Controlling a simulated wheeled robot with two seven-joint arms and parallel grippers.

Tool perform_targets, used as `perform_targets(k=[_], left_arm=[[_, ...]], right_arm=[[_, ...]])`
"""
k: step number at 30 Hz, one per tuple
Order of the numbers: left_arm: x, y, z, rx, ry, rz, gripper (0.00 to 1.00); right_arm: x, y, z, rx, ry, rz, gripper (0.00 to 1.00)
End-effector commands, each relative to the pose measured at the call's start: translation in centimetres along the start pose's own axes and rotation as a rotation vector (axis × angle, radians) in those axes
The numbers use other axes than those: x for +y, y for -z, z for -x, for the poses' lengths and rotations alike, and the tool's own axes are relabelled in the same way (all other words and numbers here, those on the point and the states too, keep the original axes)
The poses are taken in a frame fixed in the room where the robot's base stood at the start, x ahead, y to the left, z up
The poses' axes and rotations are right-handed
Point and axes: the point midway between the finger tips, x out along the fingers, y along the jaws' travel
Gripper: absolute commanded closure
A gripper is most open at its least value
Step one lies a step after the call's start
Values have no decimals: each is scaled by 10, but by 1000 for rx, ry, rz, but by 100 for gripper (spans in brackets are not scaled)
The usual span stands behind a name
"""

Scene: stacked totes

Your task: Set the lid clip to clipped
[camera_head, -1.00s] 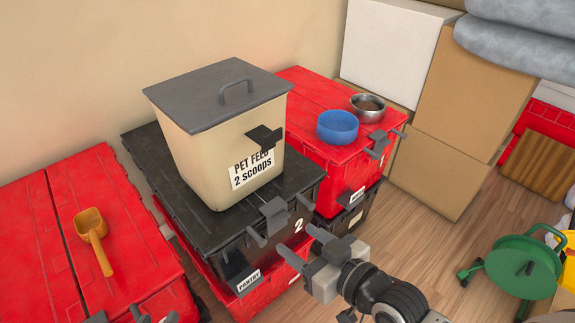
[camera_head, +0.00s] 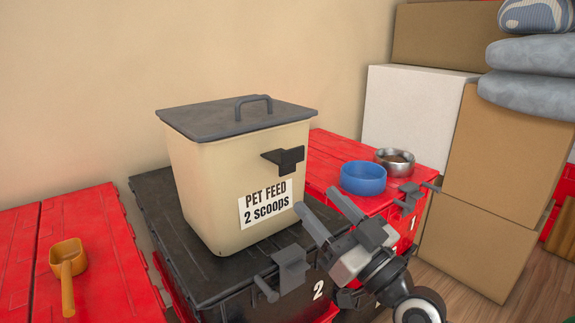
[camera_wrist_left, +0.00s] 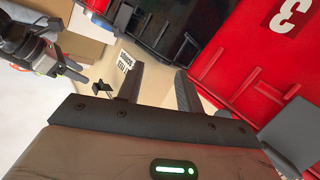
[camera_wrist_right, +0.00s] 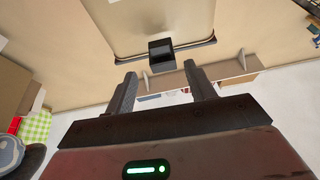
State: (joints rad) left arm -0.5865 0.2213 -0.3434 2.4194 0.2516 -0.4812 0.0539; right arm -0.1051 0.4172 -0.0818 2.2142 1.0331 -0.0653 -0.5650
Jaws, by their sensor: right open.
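The cream feed bin (camera_head: 215,185) stands upright on a black tote, with its grey lid (camera_head: 215,119) on top. The dark lid clip (camera_head: 287,159) sticks out from the bin's front wall below the lid rim. It also shows in the right wrist view (camera_wrist_right: 160,52), just ahead of the fingers. My right gripper (camera_head: 316,199) is open and empty, in front of the bin, lower than the clip and right of the label. My left gripper (camera_wrist_left: 156,72) has its fingers apart with nothing between them; it is outside the head view.
The black tote (camera_head: 155,208) has a grey latch in front. Red totes (camera_head: 100,255) flank it, one with an orange scoop (camera_head: 68,262). A blue bowl (camera_head: 363,178) and a metal bowl (camera_head: 395,162) sit at right. Boxes (camera_head: 505,150) stand behind.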

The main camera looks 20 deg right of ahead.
Motion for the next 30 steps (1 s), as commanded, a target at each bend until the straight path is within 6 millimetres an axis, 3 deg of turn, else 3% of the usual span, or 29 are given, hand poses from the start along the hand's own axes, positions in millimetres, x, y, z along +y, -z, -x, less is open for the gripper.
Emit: perform_targets(k=[6, 12, 18, 27, 30], left_arm=[[-2, 0, 2, -24, 19, -34, 64], [-4, -3, 2, -35, 27, -47, 64], [-4, -3, 2, -37, 29, -52, 64], [-5, -4, 2, -39, 30, -54, 64], [-5, -4, 2, -40, 30, -53, 64]], right_arm=[[0, 2, -50, 4, -1, -4, 45], [0, 0, -82, 0, -1, -2, 45], [0, -1, -97, -3, 0, 1, 45], [0, -2, -98, -3, 0, 1, 45], [0, -2, -98, -3, 0, 1, 73]])
